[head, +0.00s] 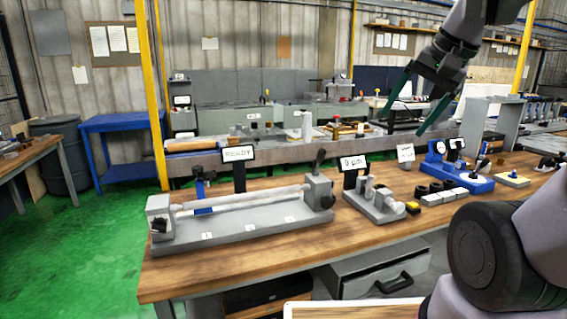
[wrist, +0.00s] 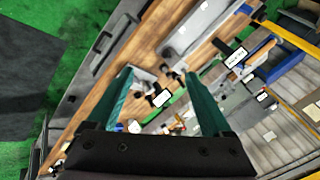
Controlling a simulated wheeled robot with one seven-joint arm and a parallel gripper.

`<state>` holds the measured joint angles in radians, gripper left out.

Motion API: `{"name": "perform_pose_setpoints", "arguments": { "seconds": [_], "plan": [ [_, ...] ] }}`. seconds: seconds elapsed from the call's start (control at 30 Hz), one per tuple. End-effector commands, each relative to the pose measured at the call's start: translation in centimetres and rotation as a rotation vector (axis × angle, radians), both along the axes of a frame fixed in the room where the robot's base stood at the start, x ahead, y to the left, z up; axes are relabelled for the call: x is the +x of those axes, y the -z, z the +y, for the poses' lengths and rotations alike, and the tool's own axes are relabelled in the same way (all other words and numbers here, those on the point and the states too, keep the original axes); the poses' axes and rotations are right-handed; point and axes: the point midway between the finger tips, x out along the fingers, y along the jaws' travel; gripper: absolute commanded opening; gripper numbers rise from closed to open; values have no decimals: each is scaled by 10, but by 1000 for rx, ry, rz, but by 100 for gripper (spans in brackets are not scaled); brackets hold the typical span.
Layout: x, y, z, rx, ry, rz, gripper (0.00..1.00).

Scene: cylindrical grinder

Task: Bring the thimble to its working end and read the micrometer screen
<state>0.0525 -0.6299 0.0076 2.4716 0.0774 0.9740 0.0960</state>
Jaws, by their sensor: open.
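A grey bench micrometer (head: 374,204) stands on the wooden bench, right of the long grey fixture. Its small screen (head: 353,163) reads "0 µm". The small cylindrical part on its top may be the thimble (head: 382,195), but the detail is too small to be sure. In the wrist view, the micrometer (wrist: 143,78) and its screen (wrist: 161,97) show between the fingers. My gripper (head: 403,124) is open and empty, high above the bench, up and right of the micrometer and apart from it. Its green fingers also frame the wrist view (wrist: 158,72).
The long grey fixture (head: 240,231) holds a rod, with a "READY" screen (head: 239,154) behind it. Right of the micrometer lie several small blocks (head: 446,196) and a blue device (head: 457,179). A drawer (head: 375,273) is under the bench (head: 290,258). The front strip of bench is clear.

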Motion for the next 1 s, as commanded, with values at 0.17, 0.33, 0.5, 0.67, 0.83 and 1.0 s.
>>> {"name": "perform_pose_setpoints", "arguments": {
  "seconds": [0.17,0.33,0.5,0.67,0.83,1.0],
  "plan": [
    [-14,-16,-5,-131,-127,-135,84],
    [-16,-19,-6,-160,-153,-160,84],
    [-16,-19,-6,-157,-150,-158,84],
    [-16,-19,-6,-156,-150,-158,84],
    [-16,-19,-6,-156,-149,-157,84],
    [-16,-19,-6,-155,-148,-156,84]
  ]
}}
